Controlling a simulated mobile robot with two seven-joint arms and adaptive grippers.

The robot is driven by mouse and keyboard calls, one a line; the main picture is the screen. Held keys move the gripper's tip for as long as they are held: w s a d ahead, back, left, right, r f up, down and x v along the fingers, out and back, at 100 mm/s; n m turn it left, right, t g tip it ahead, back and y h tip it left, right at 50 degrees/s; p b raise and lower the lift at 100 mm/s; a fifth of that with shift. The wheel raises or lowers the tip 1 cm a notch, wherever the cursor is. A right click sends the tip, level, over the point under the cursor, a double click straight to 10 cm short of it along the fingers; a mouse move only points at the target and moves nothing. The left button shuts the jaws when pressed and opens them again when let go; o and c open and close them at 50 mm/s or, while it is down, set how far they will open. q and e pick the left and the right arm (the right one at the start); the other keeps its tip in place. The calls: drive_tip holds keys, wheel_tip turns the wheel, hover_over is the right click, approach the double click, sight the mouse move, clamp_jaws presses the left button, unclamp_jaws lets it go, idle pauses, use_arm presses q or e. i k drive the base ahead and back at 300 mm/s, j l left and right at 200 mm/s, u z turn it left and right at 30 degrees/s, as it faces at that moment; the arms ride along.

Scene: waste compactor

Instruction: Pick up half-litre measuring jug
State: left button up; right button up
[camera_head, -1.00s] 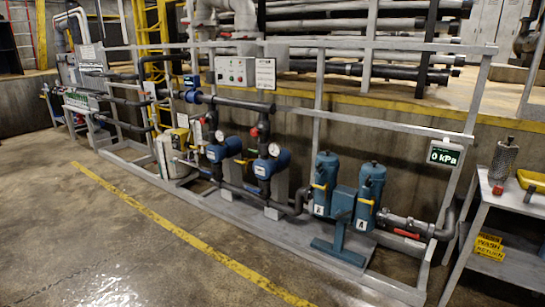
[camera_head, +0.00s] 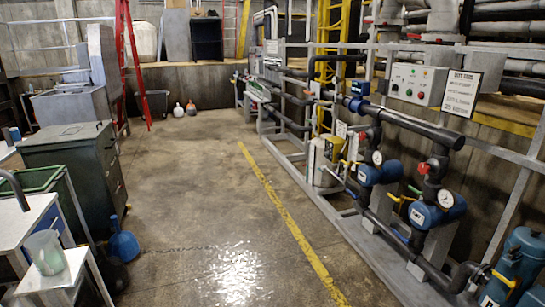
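A translucent, pale green jug-like container (camera_head: 45,252) stands upright on a small white-topped table (camera_head: 68,274) at the lower left of the head view. It looks like a measuring jug, but any markings are too small to read. Neither of my grippers shows in the head view.
A dark green cabinet (camera_head: 72,165), a green bin (camera_head: 40,181) and a blue dustpan-like item (camera_head: 123,243) are near the table. The concrete floor (camera_head: 200,190) is clear along the middle. A pipe rack with blue pumps (camera_head: 425,215) lines the right side; a red ladder (camera_head: 131,60) stands behind.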

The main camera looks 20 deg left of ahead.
sight(44, 248)
drive_tip(key=i+j+u, duration=0.1)
drive_tip(key=i+u, duration=0.6)
drive_tip(key=u, duration=0.2)
drive_tip(key=i+u, duration=0.3)
drive_tip(key=u, duration=0.15)
